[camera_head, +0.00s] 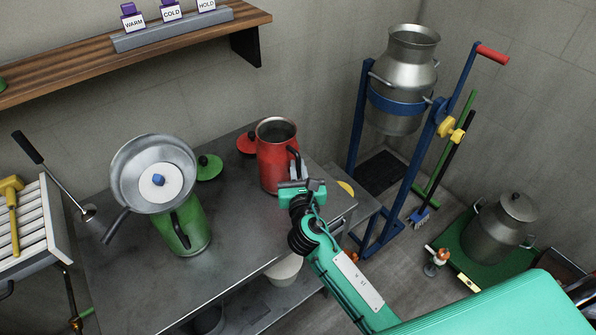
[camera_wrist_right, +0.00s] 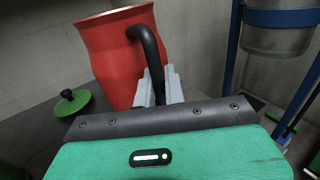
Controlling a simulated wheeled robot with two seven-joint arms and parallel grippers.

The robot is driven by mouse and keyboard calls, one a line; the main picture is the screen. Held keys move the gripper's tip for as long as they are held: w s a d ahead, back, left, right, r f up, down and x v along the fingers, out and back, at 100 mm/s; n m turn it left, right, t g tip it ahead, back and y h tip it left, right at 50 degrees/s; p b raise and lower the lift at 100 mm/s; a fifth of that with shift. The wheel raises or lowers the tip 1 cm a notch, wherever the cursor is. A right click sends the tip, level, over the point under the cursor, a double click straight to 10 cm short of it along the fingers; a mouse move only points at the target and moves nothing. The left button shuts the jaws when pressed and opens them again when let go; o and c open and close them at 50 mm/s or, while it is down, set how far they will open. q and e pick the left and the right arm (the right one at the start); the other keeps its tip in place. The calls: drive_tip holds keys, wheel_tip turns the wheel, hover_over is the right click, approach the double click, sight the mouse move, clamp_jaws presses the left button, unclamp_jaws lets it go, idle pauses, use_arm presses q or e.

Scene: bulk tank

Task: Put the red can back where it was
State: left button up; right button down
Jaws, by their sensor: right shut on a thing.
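The red can (camera_head: 271,168) stands upright, or nearly so, at the back right part of the metal table, with its mouth open. It also shows in the right wrist view (camera_wrist_right: 113,55), where its dark handle faces me. My right gripper (camera_head: 296,178) is shut on the can's dark handle; its pale fingers (camera_wrist_right: 158,88) sit on both sides of the handle. I cannot tell whether the can's base touches the table. A red lid (camera_head: 247,143) lies just left of the can. My left gripper is not in view.
A green can (camera_head: 187,228) with a metal strainer bowl (camera_head: 153,172) on top stands left on the table (camera_head: 235,240). A green lid (camera_head: 208,167) lies behind it. A milk churn (camera_head: 403,85) hangs in a blue frame at right. The table's middle is clear.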

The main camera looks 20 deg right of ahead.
drive_tip(key=shift+f, duration=0.2)
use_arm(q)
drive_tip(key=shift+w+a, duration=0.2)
use_arm(e)
drive_tip(key=c, duration=1.5)
unclamp_jaws()
drive_tip(key=shift+s, duration=0.35)
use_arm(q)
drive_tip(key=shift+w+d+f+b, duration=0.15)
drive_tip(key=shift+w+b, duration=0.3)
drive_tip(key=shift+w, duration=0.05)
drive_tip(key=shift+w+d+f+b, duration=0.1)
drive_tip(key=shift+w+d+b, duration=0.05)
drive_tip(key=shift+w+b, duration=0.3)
use_arm(e)
drive_tip(key=shift+s+a, duration=0.35)
drive_tip(key=shift+s, duration=1.5)
drive_tip(key=shift+s+a, duration=0.35)
drive_tip(key=shift+s, duration=1.55)
drive_tip(key=shift+s+a, duration=0.35)
drive_tip(key=shift+s, duration=1.5)
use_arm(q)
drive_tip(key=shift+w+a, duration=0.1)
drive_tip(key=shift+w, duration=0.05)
